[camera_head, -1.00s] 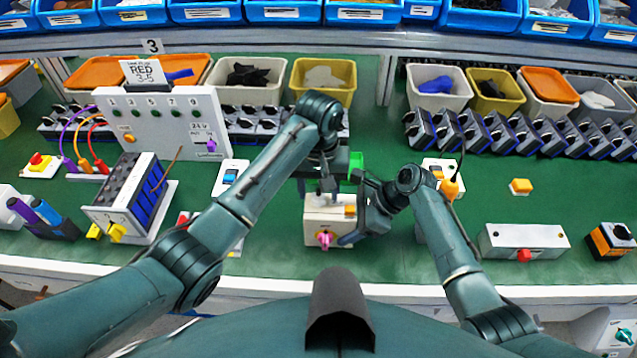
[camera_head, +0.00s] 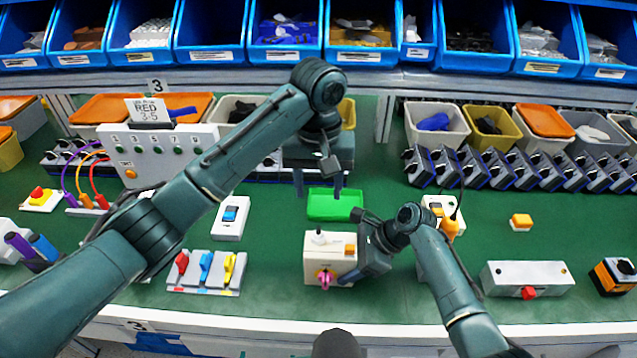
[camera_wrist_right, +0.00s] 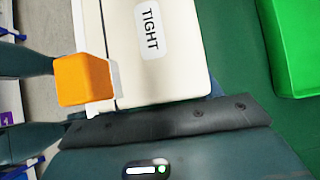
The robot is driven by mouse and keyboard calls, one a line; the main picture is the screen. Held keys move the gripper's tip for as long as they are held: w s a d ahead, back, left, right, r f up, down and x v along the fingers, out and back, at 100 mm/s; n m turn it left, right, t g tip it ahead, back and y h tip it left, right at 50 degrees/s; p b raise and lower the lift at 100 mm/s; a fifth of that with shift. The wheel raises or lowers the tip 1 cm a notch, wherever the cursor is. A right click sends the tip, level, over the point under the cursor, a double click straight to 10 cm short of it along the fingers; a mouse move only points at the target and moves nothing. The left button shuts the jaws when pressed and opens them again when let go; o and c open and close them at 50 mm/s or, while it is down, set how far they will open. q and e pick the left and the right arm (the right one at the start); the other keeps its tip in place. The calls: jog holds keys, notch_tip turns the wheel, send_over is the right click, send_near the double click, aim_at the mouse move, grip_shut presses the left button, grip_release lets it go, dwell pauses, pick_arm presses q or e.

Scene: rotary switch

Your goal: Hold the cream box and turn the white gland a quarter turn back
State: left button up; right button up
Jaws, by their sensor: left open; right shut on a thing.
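The cream box (camera_head: 318,264) stands on the green bench top in the middle of the head view, with a pink knob on its front and an orange block at its right. The white gland (camera_head: 319,238) sticks up from its top.
A green tray (camera_head: 335,207) lies behind the box. Red, blue and yellow switches (camera_head: 205,270) stand to its left. A grey box with a red knob (camera_head: 527,279) is at the right. Bench between these is mostly clear.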

jog(key=shift+s+d+f, duration=0.15)
jog(key=shift+s+f, duration=0.1)
jog(key=shift+f, duration=0.15)
jog(key=o, duration=1.1)
jog(key=shift+w+r, duration=0.2)
jog(key=shift+r, duration=0.05)
